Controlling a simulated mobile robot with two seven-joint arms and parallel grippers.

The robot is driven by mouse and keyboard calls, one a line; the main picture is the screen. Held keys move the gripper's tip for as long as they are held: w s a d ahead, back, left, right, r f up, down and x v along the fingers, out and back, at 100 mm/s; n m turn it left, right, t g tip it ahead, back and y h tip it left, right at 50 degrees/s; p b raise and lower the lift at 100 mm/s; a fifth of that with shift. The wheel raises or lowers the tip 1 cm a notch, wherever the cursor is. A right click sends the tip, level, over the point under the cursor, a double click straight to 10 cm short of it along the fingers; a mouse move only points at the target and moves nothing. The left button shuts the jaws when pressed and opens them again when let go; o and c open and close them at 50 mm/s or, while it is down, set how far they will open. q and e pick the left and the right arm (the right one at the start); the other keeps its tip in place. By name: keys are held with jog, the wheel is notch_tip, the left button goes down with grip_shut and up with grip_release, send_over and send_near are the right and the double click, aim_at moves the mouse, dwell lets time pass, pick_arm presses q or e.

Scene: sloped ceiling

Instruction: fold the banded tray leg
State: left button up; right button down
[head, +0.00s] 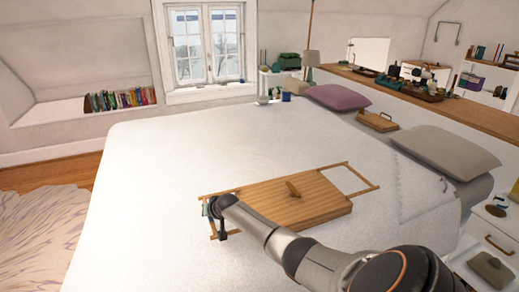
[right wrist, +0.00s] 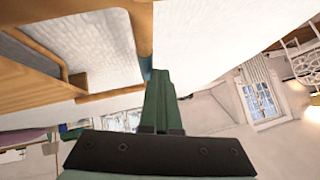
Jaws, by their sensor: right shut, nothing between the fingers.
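My left gripper is out of view.
The bed (head: 150,190) is clear left of the tray. A grey pillow (head: 445,150), a purple pillow (head: 338,97) and a small wooden tray (head: 377,122) lie along its right side. A nightstand (head: 497,240) stands at lower right.

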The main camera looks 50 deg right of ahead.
jog(key=shift+f, duration=0.2)
dwell(0.3)
jog(key=s+a+r+p, duration=0.2)
jog(key=r+p, duration=0.1)
jog(key=r, duration=0.2)
jog(key=s+a+r+p, duration=0.2)
jog(key=a+r+p, duration=0.1)
jog(key=r, duration=0.3)
jog(key=shift+s+a+p, duration=0.3)
jog(key=shift+s+p, duration=0.1)
jog(key=shift+p, duration=0.15)
